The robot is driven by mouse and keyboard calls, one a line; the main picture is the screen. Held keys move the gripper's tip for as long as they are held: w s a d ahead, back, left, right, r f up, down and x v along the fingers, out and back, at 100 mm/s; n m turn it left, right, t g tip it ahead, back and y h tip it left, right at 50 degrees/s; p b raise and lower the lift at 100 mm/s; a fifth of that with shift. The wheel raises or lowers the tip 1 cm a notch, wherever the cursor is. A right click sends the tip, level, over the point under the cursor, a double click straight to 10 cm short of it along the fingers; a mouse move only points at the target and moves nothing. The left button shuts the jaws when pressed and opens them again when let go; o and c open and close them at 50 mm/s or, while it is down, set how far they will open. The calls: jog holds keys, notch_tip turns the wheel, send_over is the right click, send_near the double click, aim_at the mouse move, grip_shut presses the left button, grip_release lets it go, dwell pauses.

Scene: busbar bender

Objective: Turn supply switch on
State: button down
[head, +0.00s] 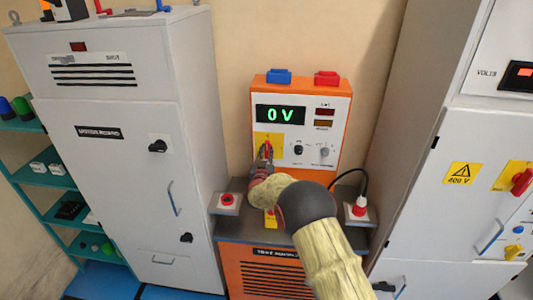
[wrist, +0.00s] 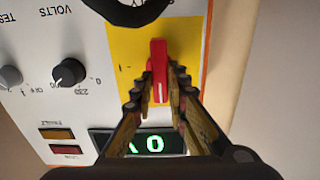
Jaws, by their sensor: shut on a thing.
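The supply switch is a red handle (wrist: 158,58) on a yellow plate (wrist: 125,48) of the orange and white test unit (head: 338,115). In the wrist view the panel appears upside down. My gripper (wrist: 161,88) is shut on the red handle, one finger on each side. In the head view my gripper (head: 263,163) reaches the yellow plate (head: 261,139) and partly hides the handle. The green display (head: 280,115) reads 0 V. It is partly hidden by my fingers in the wrist view (wrist: 150,143).
A black knob (head: 298,150) and a grey knob (head: 324,152) sit right of the switch. Red and amber indicators (head: 324,112) are above them. Red buttons (head: 227,199) (head: 360,209) flank my arm. Tall grey cabinets (head: 125,190) (head: 440,175) stand on both sides.

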jog(key=shift+f+m+b, duration=0.1)
jog(key=shift+m+b, duration=0.2)
jog(key=shift+b, duration=0.15)
jog(key=m+b, duration=0.1)
jog(key=b, duration=0.2)
jog(key=m+b, duration=0.2)
jog(key=b, duration=0.1)
jog(key=shift+d+f+m, duration=0.15)
jog(key=shift+f+m, duration=0.05)
jog(key=shift+m, duration=0.1)
jog(key=m+b, duration=0.4)
jog(key=b, duration=0.1)
jog(key=m+b, duration=0.5)
jog(key=b, duration=0.1)
jog(key=m+b, duration=0.4)
jog(key=b, duration=0.2)
jog(key=shift+d+f+m, duration=0.25)
jog(key=shift+f+m, duration=0.05)
jog(key=c, duration=1.9)
grip_release()
jog(key=shift+o, duration=0.7)
jog(key=shift+r, duration=0.15)
jog(key=shift+s, duration=0.1)
